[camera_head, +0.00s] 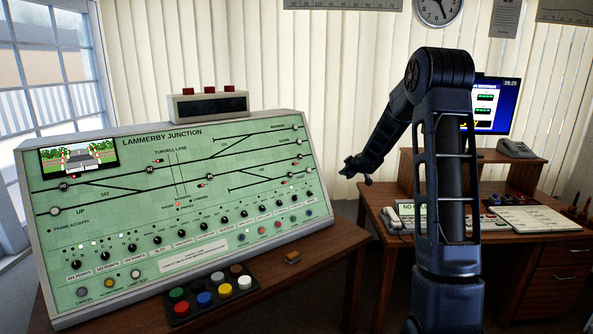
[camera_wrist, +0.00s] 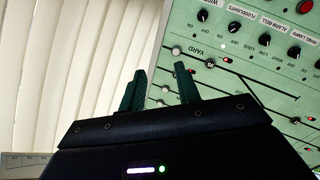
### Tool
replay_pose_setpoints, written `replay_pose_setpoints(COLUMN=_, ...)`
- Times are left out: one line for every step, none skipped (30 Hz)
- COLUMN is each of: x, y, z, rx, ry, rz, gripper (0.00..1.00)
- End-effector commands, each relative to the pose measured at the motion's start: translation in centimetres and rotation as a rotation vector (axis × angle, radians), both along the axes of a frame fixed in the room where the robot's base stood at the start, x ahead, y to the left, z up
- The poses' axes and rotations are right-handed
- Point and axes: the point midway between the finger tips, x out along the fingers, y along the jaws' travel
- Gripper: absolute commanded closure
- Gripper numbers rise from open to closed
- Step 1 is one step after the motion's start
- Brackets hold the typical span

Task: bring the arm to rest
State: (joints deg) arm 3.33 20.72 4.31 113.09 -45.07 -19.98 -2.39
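My gripper (camera_head: 357,169) is at the end of my raised, bent arm, in the air to the right of the green control panel (camera_head: 180,262). In the wrist view, my gripper's two dark green fingers (camera_wrist: 160,90) stand apart with nothing between them.
A desk (camera_head: 500,262) with a monitor (camera_head: 488,105), a telephone (camera_head: 515,149) and an open book (camera_head: 535,218) stands at the right. A tray of coloured buttons (camera_head: 190,308) sits before the panel. A small brown block (camera_head: 292,258) lies on the panel's table.

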Motion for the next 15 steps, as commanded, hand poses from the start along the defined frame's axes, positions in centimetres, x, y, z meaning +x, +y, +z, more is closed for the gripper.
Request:
replay_pose_setpoints(x=-1.1, y=-0.5, z=1.5, rx=-0.004, ry=0.007, rz=-0.033, gripper=0.67)
replay_pose_setpoints(x=-1.8, y=-0.9, z=2.1, rx=-0.006, ry=0.015, rz=-0.053, gripper=0.67)
replay_pose_setpoints(x=-2.7, y=-1.4, z=3.0, rx=-0.007, ry=0.024, rz=-0.08, gripper=0.67)
replay_pose_setpoints(x=-3.4, y=-1.7, z=3.5, rx=-0.008, ry=0.032, rz=-0.1, gripper=0.67)
replay_pose_setpoints(x=-4.1, y=-2.0, z=4.1, rx=-0.008, ry=0.04, rz=-0.12, gripper=0.67)
replay_pose_setpoints(x=-5.1, y=-2.5, z=4.9, rx=-0.009, ry=0.051, rz=-0.146, gripper=0.67)
replay_pose_setpoints(x=-5.8, y=-2.8, z=5.4, rx=-0.008, ry=0.06, rz=-0.166, gripper=0.67)
replay_pose_setpoints(x=-6.6, y=-3.1, z=5.9, rx=-0.007, ry=0.068, rz=-0.185, gripper=0.67)
replay_pose_setpoints(x=-7.7, y=-3.5, z=6.6, rx=-0.005, ry=0.08, rz=-0.211, gripper=0.67)
replay_pose_setpoints(x=-8.5, y=-3.8, z=7.1, rx=-0.004, ry=0.089, rz=-0.23, gripper=0.67)
replay_pose_setpoints(x=-9.4, y=-4.1, z=7.5, rx=-0.002, ry=0.099, rz=-0.249, gripper=0.67)
replay_pose_setpoints(x=-10.5, y=-4.5, z=8.1, rx=0.001, ry=0.111, rz=-0.274, gripper=0.67)
replay_pose_setpoints(x=-11.4, y=-4.7, z=8.6, rx=0.003, ry=0.121, rz=-0.293, gripper=0.67)
replay_pose_setpoints(x=-12.3, y=-5.0, z=8.9, rx=0.007, ry=0.13, rz=-0.311, gripper=0.67)
replay_pose_setpoints(x=-13.5, y=-5.3, z=9.5, rx=0.011, ry=0.143, rz=-0.334, gripper=0.67)
